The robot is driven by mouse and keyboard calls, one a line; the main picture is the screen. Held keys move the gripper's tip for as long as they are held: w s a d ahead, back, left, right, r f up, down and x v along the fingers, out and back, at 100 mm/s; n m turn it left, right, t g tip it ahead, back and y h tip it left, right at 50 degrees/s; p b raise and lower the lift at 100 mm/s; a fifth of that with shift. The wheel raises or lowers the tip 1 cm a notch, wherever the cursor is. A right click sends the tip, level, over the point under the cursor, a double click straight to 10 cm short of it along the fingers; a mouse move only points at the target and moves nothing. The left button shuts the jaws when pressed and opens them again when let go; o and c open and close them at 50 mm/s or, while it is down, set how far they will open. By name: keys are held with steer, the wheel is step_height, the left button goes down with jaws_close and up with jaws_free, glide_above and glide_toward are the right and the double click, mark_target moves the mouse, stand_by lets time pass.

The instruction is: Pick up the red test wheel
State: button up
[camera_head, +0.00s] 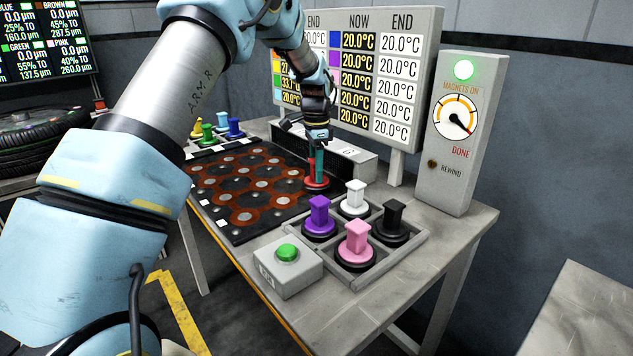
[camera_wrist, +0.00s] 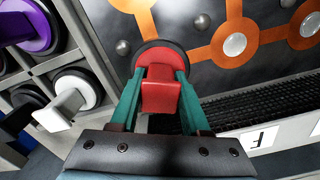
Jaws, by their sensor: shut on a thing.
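The red test wheel (camera_head: 317,184) is at the right end of the dark board, with a red body, a red handle block and a black rim. In the wrist view the red wheel (camera_wrist: 162,62) lies between my fingers, its handle gripped by the two green fingers. My gripper (camera_head: 317,160) points down over it and is shut on the handle; in the wrist view my gripper (camera_wrist: 161,95) fills the lower middle. I cannot tell whether the wheel touches the board or hangs just above it.
A grey tray (camera_head: 384,262) holds purple, white, black and pink wheels at the front right. A green button box (camera_head: 287,268) stands beside it. The patterned board (camera_head: 250,190) lies left. A temperature panel (camera_head: 360,80) and dial box (camera_head: 459,130) stand behind. More coloured wheels (camera_head: 208,132) stand far left.

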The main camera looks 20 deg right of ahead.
jaws_close()
stand_by(0.4)
